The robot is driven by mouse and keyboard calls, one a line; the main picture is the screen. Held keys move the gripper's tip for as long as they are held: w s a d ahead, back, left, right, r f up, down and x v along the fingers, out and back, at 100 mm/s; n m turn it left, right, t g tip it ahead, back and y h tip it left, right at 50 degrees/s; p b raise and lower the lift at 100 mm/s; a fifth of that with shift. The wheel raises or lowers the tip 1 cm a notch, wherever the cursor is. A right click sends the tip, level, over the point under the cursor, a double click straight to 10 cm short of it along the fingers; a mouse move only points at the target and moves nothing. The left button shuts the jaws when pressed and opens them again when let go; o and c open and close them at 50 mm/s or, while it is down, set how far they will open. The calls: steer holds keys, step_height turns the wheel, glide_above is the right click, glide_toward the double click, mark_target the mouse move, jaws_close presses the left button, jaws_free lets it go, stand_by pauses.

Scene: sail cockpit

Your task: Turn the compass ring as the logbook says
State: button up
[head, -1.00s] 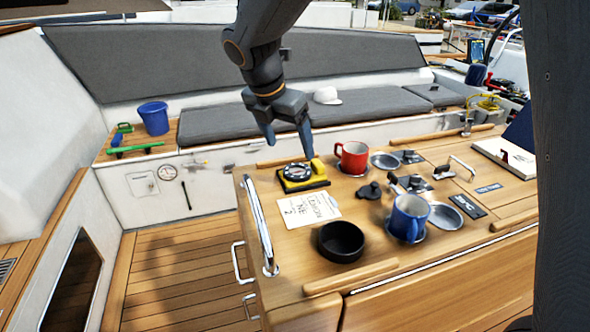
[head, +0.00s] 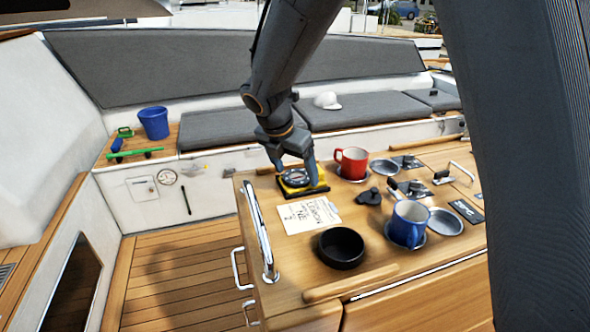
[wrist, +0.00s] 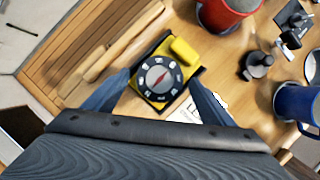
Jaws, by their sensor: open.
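The compass (head: 297,179) is a yellow block with a black dial ring on the wooden table. In the wrist view the compass ring (wrist: 160,79) shows white marks and a red and white needle. My gripper (head: 294,168) is lowered over the compass. Its two fingers are open, one on each side of the dial, and no contact is visible. The logbook page (head: 309,214) lies in front of the compass with handwriting that includes "NE" and a 2. In the wrist view the page is partly hidden by the right finger.
A red mug (head: 351,163) stands right of the compass. A black bowl (head: 341,247), a blue mug (head: 408,222) and a black knob (head: 369,196) are nearer or further right. A metal rail (head: 259,232) runs along the table's left edge.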

steer(key=c, duration=1.1)
steer(key=shift+o, duration=0.2)
steer(key=m+h+p, duration=0.1)
steer(key=m, duration=0.2)
steer(key=shift+w+a+g, duration=0.1)
steer(key=shift+a+g, duration=0.05)
steer(key=shift+g, duration=0.25)
steer(key=m+g+p, duration=0.1)
steer(key=m, duration=0.2)
steer(key=shift+w+m+h, duration=0.15)
steer(key=shift+m+h, duration=0.15)
steer(key=m+g, duration=0.1)
steer(key=m, duration=0.3)
steer(key=m+g+p, duration=0.1)
steer(key=m, duration=0.1)
steer(key=shift+w+g, duration=0.25)
steer(key=shift+g, duration=0.05)
steer(key=shift+a, duration=0.1)
